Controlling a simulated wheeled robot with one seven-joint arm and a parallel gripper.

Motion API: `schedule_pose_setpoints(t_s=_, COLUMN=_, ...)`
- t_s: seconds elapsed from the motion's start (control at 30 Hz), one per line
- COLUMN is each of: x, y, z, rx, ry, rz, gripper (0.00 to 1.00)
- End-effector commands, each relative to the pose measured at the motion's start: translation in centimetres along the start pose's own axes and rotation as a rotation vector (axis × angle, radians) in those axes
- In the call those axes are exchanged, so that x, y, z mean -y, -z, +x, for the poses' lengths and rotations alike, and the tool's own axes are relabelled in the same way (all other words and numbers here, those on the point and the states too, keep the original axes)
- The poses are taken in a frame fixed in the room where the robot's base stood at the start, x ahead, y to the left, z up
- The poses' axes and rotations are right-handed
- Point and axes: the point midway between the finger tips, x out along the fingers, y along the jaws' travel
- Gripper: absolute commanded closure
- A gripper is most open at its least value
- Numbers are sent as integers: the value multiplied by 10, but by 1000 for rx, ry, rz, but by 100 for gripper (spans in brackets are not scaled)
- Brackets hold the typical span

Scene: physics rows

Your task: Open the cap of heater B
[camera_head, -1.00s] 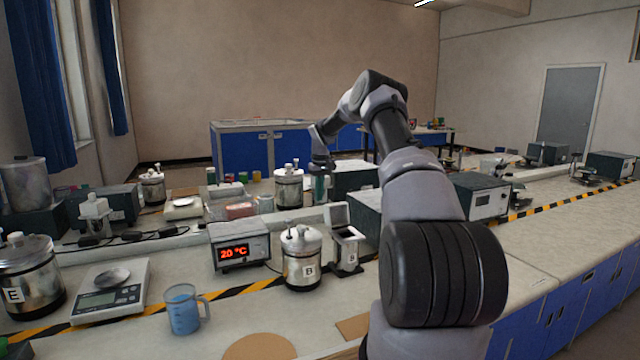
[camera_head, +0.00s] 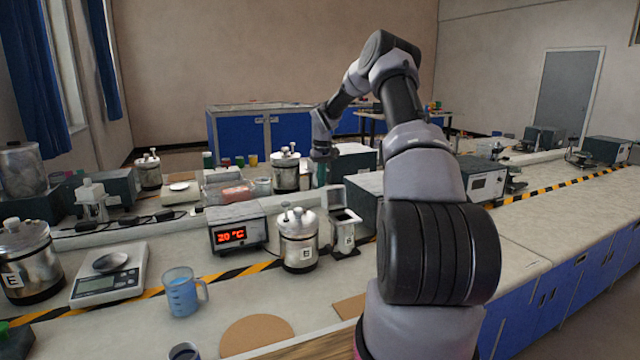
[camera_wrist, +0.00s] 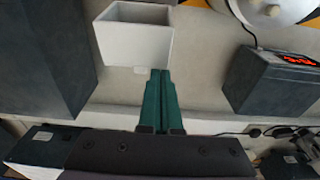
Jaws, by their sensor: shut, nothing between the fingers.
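Heater B (camera_head: 344,236) is a small grey metal box on the bench, right of a shiny round vessel (camera_head: 298,246). Its cap (camera_head: 336,196) stands raised at the back, and a dark opening shows in the top. In the wrist view a pale box that looks like heater B (camera_wrist: 133,45) lies just beyond my fingertips. My gripper (camera_head: 321,178) is above and behind the heater. Its teal fingers (camera_wrist: 160,72) are together and hold nothing. I cannot tell whether they touch the cap.
A temperature display box (camera_head: 238,235) stands left of the vessel. A dark equipment box (camera_head: 368,205) is close on the heater's right. A blue beaker (camera_head: 183,295) and a scale (camera_head: 108,280) are at the left.

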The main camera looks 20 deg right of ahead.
Motion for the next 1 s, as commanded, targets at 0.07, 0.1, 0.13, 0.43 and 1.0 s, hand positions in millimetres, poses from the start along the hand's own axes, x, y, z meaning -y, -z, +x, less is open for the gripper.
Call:
schedule_pose_setpoints(t_s=0.07, x=1, y=-10, z=-10, rx=0, ry=-2, rz=-2, gripper=100)
schedule_pose_setpoints(t_s=0.1, x=0, y=-14, z=-12, rx=0, ry=-3, rz=-2, gripper=100)
schedule_pose_setpoints(t_s=0.13, x=1, y=-18, z=-14, rx=0, ry=-2, rz=-1, gripper=100)
schedule_pose_setpoints(t_s=0.43, x=0, y=-27, z=-18, rx=0, ry=0, rz=0, gripper=100)
schedule_pose_setpoints(t_s=1.0, x=0, y=-26, z=-76, rx=-3, ry=-2, rz=0, gripper=100)
